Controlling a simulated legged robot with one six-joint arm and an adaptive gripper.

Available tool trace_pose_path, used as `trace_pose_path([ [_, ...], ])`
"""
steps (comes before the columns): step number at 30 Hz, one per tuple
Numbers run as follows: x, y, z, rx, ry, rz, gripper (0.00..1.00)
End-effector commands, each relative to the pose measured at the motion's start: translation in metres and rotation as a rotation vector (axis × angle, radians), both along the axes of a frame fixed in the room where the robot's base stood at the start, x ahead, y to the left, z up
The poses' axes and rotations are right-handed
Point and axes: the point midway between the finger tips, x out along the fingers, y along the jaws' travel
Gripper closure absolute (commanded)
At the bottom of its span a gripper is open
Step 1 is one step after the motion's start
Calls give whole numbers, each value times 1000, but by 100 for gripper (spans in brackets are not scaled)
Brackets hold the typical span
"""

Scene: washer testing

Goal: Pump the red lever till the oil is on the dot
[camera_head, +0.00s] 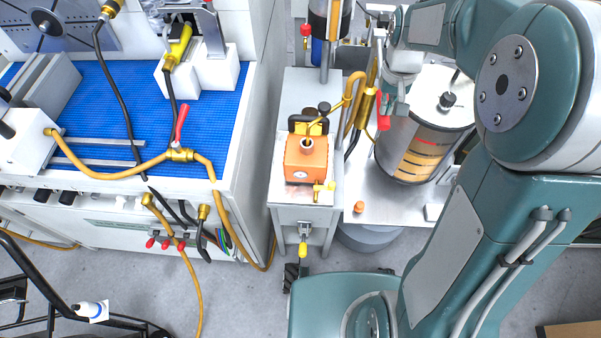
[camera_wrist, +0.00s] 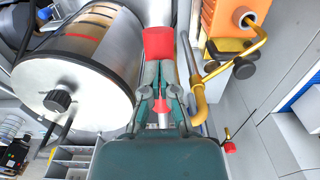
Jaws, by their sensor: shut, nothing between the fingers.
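The red lever (camera_head: 383,112) stands beside the brass pipework, left of the steel tank. In the wrist view, its red end (camera_wrist: 158,42) is just ahead of my fingertips, and more red shows between and behind the fingers. My gripper (camera_wrist: 159,68) is shut and empty, close to the lever; I cannot tell whether they touch. In the head view, my gripper (camera_head: 398,104) is small and partly hidden by my arm. The tank (camera_head: 398,137) has a window with amber bands and a red mark (camera_head: 426,141). The oil level and dot cannot be told clearly.
An orange box (camera_head: 306,158) with brass fittings sits on a grey stand left of the tank. Brass pipes (camera_wrist: 194,75) run close beside my gripper. A workbench with a blue mat (camera_head: 110,100), hoses and another red lever (camera_head: 181,124) is at left.

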Motion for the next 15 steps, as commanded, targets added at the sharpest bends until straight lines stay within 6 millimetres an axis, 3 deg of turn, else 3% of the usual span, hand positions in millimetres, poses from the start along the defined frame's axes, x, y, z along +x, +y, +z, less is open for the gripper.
trace_pose_path([
  [2,-1,0,-8,0,4,0,100],
  [8,0,0,-6,0,1,0,100],
  [15,0,0,21,0,-2,0,100],
])
